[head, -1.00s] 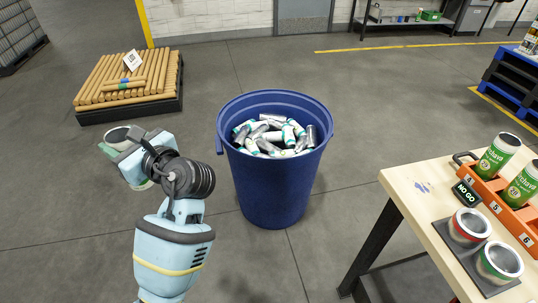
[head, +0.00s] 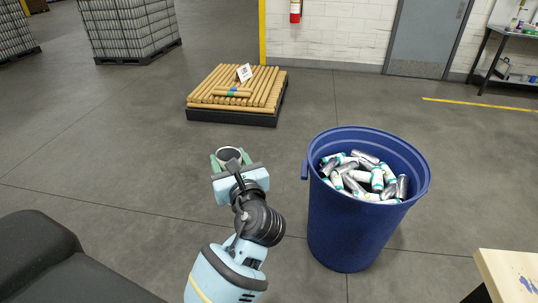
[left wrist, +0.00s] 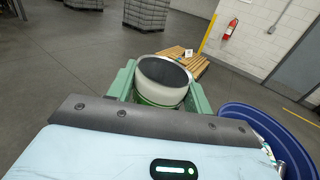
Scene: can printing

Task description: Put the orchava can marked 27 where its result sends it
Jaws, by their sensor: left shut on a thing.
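My left gripper (head: 231,162) is shut on an open-topped can (head: 229,154), held upright above the floor to the left of the blue bin. In the left wrist view the can (left wrist: 160,92) shows a silver rim, a white upper wall and some green lower down, between the green fingers. Its name and number cannot be read. The blue bin (head: 345,230) stands on the floor at the right and holds several silver, white and green cans (head: 375,178). The bin also shows at the right edge of the left wrist view (left wrist: 252,114). My right gripper is out of view.
A low stack of tan tubes (head: 222,82) on a dark pallet lies behind the can. A corner of a light table top (head: 510,275) is at the lower right. Wrapped pallets (head: 130,25) stand at the back left. The floor between is clear.

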